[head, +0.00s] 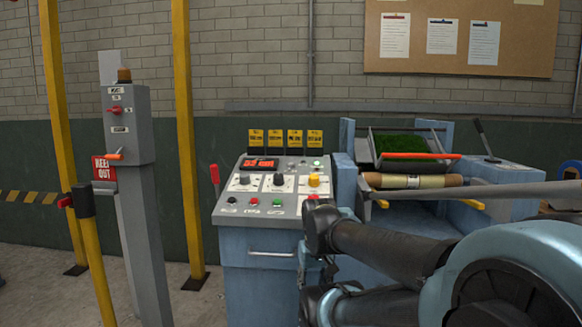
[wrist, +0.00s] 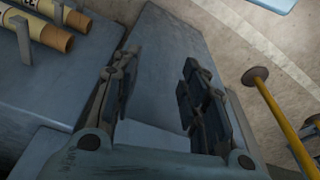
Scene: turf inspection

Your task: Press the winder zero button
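The control console (head: 232,213) stands at the middle of the head view. Its sloped grey top carries a red digital display (head: 259,164), dark knobs, a yellow knob (head: 313,181) and a row of small buttons, among them a red button (head: 254,201) and a green button (head: 278,202). The labels are too small to read, so I cannot tell which is the winder zero button. My arm covers part of the console's right side. In the wrist view my gripper (wrist: 158,75) has its two dark fingers wide apart with nothing between them. The panel buttons do not show there.
A grey post with a switch box (head: 126,125) and yellow posts (head: 187,150) stand left of the console. A machine with green turf (head: 400,145) and a cardboard roll (head: 413,181) stands to its right. Cardboard tubes (wrist: 47,37) and a yellow pole (wrist: 281,120) show in the wrist view.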

